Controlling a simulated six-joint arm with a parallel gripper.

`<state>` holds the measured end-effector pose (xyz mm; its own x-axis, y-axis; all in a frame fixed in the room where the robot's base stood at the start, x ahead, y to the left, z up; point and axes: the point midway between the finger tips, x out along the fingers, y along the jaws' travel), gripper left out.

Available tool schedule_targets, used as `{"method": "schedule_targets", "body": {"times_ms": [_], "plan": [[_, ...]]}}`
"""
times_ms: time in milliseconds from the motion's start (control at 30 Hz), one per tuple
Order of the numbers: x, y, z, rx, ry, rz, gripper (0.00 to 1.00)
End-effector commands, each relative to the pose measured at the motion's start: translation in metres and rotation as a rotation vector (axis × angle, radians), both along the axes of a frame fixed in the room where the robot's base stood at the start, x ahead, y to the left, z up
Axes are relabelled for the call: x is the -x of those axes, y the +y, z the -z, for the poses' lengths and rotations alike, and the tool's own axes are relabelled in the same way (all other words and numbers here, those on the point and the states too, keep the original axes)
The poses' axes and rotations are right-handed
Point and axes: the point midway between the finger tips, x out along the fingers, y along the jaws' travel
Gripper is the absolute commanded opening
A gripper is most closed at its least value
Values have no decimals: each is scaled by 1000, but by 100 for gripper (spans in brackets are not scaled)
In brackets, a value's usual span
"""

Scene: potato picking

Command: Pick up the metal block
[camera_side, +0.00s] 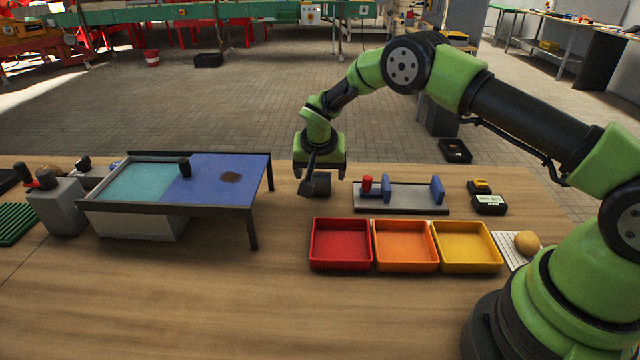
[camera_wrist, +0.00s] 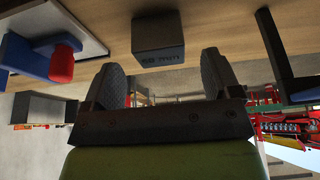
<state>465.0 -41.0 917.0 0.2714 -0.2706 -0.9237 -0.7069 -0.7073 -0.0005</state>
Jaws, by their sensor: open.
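The metal block (camera_side: 322,184) is a small dark grey block on the wooden table. In the wrist view the block (camera_wrist: 158,42) shows a face with engraved markings, which I cannot read. It lies roughly between the lines of my two fingers, beyond their tips. My gripper (camera_side: 321,176) is open and empty, close above the block in the side view and partly covering it. In the wrist view my gripper (camera_wrist: 163,66) has its two dark fingers spread wide, with a gap between them and the block.
A grey fixture (camera_side: 415,208) with blue uprights and a red knob stands just right of the block. Red (camera_side: 341,267), orange (camera_side: 405,267) and yellow (camera_side: 467,268) trays lie in front. A raised blue-topped stand (camera_side: 230,170) is at left. A potato (camera_side: 526,243) lies at right.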

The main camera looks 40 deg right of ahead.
Motion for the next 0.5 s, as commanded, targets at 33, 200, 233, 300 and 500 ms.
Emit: {"method": "schedule_targets", "body": {"times_ms": [33, 200, 233, 300, 500], "plan": [[-2, -2, 10, 0, 3, 1, 83], [-7, -7, 28, -1, 1, 0, 83], [-8, -7, 29, -1, 0, 0, 83], [-9, -8, 32, -1, 0, -1, 83], [-9, -8, 32, -2, -1, -1, 83]]}}
